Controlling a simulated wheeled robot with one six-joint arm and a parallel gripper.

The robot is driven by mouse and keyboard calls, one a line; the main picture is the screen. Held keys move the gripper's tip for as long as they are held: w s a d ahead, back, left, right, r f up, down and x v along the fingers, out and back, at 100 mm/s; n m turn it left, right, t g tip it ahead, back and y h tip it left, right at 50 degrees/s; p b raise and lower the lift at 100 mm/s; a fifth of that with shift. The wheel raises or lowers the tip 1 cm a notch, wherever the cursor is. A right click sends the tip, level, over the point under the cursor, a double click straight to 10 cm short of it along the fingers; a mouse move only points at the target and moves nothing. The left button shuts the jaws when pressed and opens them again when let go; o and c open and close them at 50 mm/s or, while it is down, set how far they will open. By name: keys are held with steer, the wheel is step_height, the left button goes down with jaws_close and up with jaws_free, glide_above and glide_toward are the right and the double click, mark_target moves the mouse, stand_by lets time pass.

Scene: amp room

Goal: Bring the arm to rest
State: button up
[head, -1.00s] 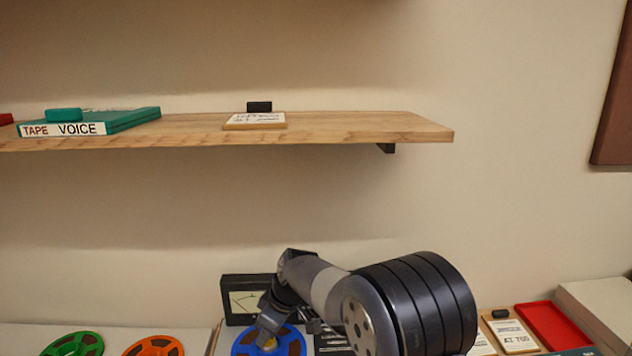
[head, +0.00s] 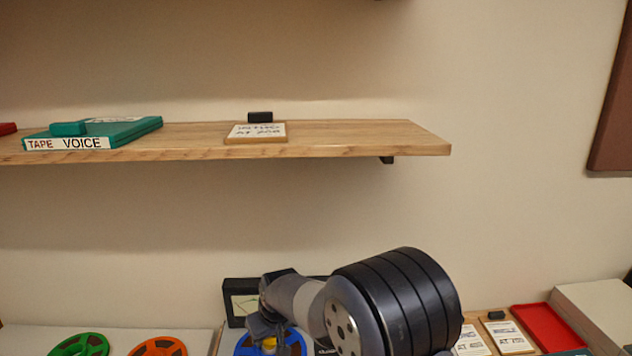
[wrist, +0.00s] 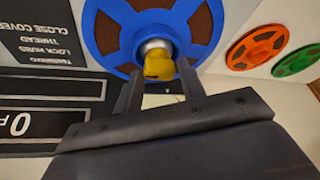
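My arm reaches over the counter in the head view, with my gripper (head: 266,333) low at the blue tape reel (head: 245,345). In the wrist view my gripper (wrist: 158,76) has its two fingers apart. A yellow knob (wrist: 158,66) on a metal hub, at the centre of the blue reel (wrist: 103,38), shows between and just beyond the fingertips. I see nothing held. Whether the fingers touch the knob I cannot tell.
A wooden shelf (head: 350,137) above carries a teal tape box (head: 130,128) and a small card (head: 257,131). Orange (head: 158,347) and green (head: 80,346) reels lie left. A meter (head: 240,300) stands behind my gripper; a red tray (head: 545,325) lies right.

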steer(key=shift+a+m+t+h, duration=0.1)
steer(key=shift+m+t+h, duration=0.3)
steer(key=shift+m, duration=1.15)
steer(key=shift+a+m+t+h, duration=0.1)
steer(key=shift+m+h, duration=0.6)
steer(key=shift+m, duration=0.85)
steer(key=shift+v, duration=1)
